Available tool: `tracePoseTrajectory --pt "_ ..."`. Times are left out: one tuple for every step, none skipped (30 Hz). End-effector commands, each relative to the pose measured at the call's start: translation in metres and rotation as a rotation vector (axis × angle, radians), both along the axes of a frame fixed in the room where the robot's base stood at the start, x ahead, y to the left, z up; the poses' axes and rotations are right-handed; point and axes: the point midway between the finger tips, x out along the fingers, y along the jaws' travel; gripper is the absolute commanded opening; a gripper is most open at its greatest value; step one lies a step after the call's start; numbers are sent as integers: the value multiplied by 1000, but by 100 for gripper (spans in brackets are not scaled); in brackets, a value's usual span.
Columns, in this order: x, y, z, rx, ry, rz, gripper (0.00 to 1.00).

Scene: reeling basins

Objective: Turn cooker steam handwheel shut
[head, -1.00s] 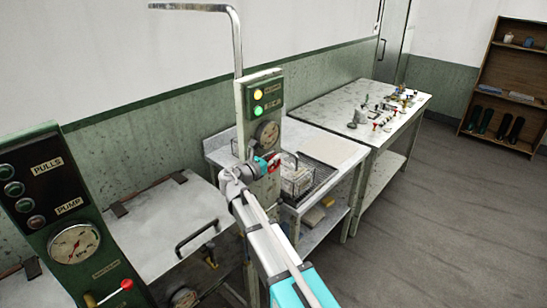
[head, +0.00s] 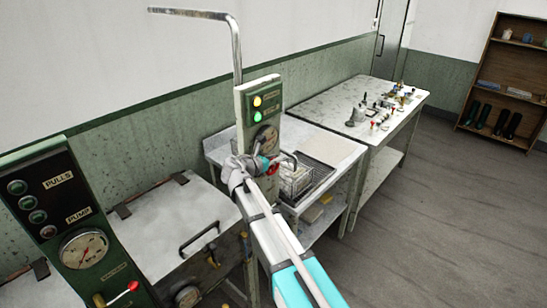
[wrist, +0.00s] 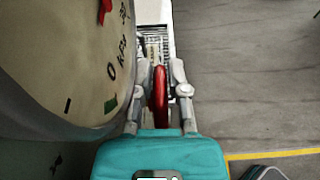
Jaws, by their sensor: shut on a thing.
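The red steam handwheel (wrist: 160,98) stands edge-on in the wrist view, its rim between my two fingers. In the head view a small part of the red handwheel (head: 273,169) shows beside my gripper on the front of the cooker's narrow post (head: 243,115). My gripper (wrist: 160,78) is shut on the handwheel's rim; in the head view my gripper (head: 270,165) partly covers the wheel. A round gauge (wrist: 70,60) fills the left of the wrist view, close to the left finger. The wheel's hub is hidden.
A yellow and a green lamp light the post's top. A wire basket (head: 296,180) stands just right of the wheel. Left are a lidded basin (head: 175,235) and a green pump panel (head: 75,215) with a red-knobbed lever. Open floor lies to the right.

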Motion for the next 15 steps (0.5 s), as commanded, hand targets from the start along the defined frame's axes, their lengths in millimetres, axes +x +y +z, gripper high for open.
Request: tracePoseTrajectory --pt "-1 -1 -1 0 1 -2 0" --pt "-1 -1 -1 0 0 -2 0" --pt "-1 -1 -1 0 0 -2 0" --pt "-1 -1 -1 0 0 -2 0" --pt "-1 -1 -1 0 0 -2 0" --pt "-1 -1 -1 0 0 -2 22" --pt "-1 -1 -1 0 0 -2 27" --pt "-1 -1 -1 0 0 -2 33" --pt "-1 -1 -1 0 0 -2 40" --pt "-1 -1 -1 -1 0 -2 46" --pt "-1 0 -1 -1 0 -2 51" --pt "-1 0 0 -1 -1 -1 54" --pt "-1 0 0 -1 -1 -1 54" --pt "0 0 0 -1 -1 -1 54" --pt "0 0 0 -1 -1 -1 54"
